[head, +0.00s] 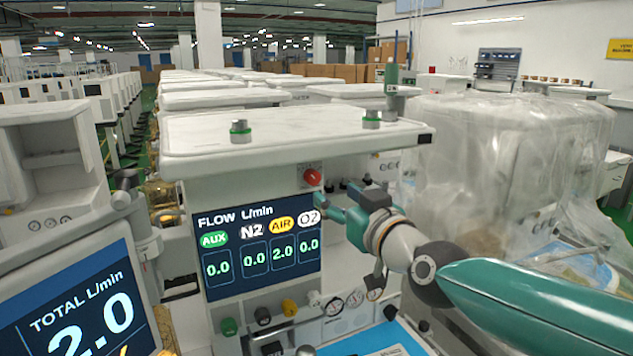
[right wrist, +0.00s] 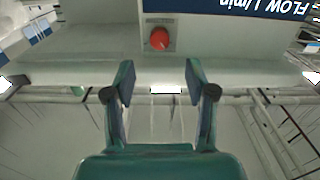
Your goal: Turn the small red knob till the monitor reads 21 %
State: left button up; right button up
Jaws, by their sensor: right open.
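The small red knob (head: 312,177) sits on a light plate on the cart's front panel, above the flow screen's right end. In the right wrist view the knob (right wrist: 160,39) is ahead of the fingertips, centred between them and apart from them. My right gripper (head: 327,206) is just below and right of the knob; its spread, empty fingers (right wrist: 159,82) show in the wrist view. The flow screen (head: 262,245) reads AUX 0.0, N2 0.0, AIR 2.0, O2 0.0. The left monitor (head: 82,305) reads TOTAL L/min 2.0; its lower part is cut off and no percentage shows.
The cart's white top (head: 285,137) overhangs the panel above the knob. Coloured knobs (head: 289,305) and gauges (head: 345,300) sit below the screen. A plastic-wrapped unit (head: 500,150) stands at right. More carts fill the background.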

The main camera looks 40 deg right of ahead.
aim_at(315, 179)
jog(key=p+x, duration=0.1)
jog(key=x, duration=0.8)
jog(key=shift+p, duration=0.3)
jog(key=shift+s, duration=0.1)
grip_shut()
jog(key=shift+f+m+b, duration=0.15)
jog(key=shift+m+b, duration=0.35)
jog(key=shift+b, duration=0.3)
grip_release()
